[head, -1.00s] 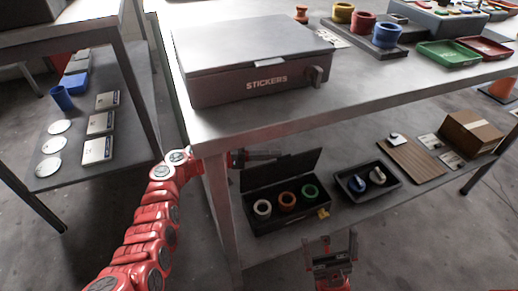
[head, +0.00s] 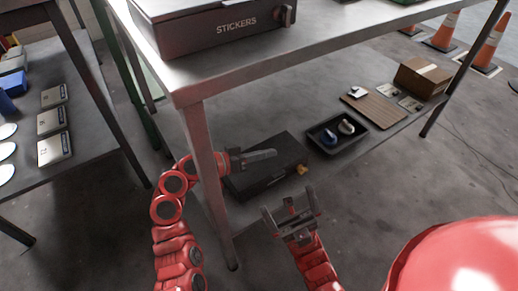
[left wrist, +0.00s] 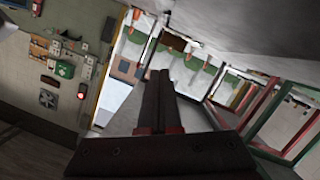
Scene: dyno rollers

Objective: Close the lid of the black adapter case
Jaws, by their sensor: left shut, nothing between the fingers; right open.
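The black adapter case (head: 285,151) sits on the lower shelf under the table. Its lid lies down flat over the box, and the rings inside are hidden. A small yellow-orange latch (head: 302,169) shows at its right front corner. My left gripper (head: 274,154) is shut and empty, lying over the lid from the left; I cannot tell whether it touches it. In the left wrist view its shut fingers (left wrist: 158,78) point away from the camera, and the case is not seen. My right gripper (head: 291,214) is open and empty, in front of the case and lower.
A table leg (head: 207,170) stands just left of the case, close to my left arm. A dark tray (head: 325,145) with a blue and a white item is to the right. The "STICKERS" box (head: 220,35) stands on the tabletop above.

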